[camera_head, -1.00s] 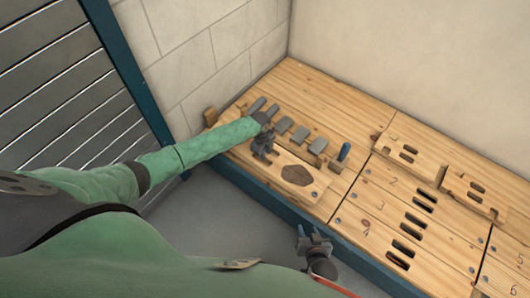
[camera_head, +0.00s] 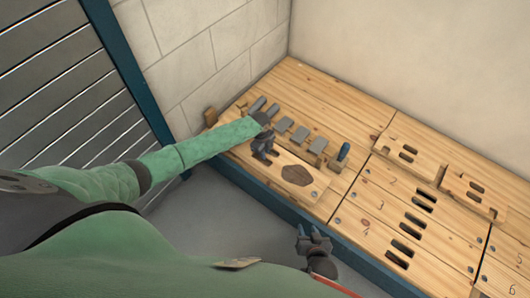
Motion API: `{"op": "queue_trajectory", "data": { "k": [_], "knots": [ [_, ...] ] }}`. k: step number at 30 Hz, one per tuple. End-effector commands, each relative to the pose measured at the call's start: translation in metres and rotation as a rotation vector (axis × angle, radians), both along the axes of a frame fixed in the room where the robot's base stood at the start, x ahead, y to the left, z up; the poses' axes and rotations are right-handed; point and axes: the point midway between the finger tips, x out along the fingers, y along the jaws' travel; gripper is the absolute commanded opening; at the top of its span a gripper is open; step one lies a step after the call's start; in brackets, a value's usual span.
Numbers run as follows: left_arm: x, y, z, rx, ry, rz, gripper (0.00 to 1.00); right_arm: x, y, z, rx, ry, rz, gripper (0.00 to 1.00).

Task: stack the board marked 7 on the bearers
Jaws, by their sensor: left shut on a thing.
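A pale wooden board (camera_head: 316,184) with a dark brown patch lies near the bench's front edge, left of the middle. I cannot read a 7 on it. My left gripper (camera_head: 264,159) points down at the left part of this board and is shut, apparently on it; the fingertips and grip are too small to see clearly. My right gripper (camera_head: 314,239) hangs in front of the bench edge, empty, its fingers apart. I cannot tell for certain which pieces are the bearers; a row of grey blocks (camera_head: 300,133) stands behind the board.
Two slotted wooden pieces (camera_head: 408,146) (camera_head: 474,193) lie on the right. The bench (camera_head: 385,215) there has several numbers and dark slots. Walls close the back and left.

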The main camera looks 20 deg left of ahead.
Motion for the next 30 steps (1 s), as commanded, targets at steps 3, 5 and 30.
{"op": "queue_trajectory", "data": {
  "k": [3,5,30],
  "knots": [
    [0.001,0.000,-0.001,0.000,-0.001,0.000,0.00,0.000,0.000,0.000,0.000,0.000,0.000,0.36],
    [0.001,0.000,-0.001,-0.001,-0.002,0.000,0.24,0.000,0.000,0.000,0.000,0.000,0.000,0.36],
    [0.000,0.000,-0.002,0.000,0.000,0.000,0.45,-0.038,-0.005,-0.048,-0.031,0.159,0.015,0.36]
  ]
}}
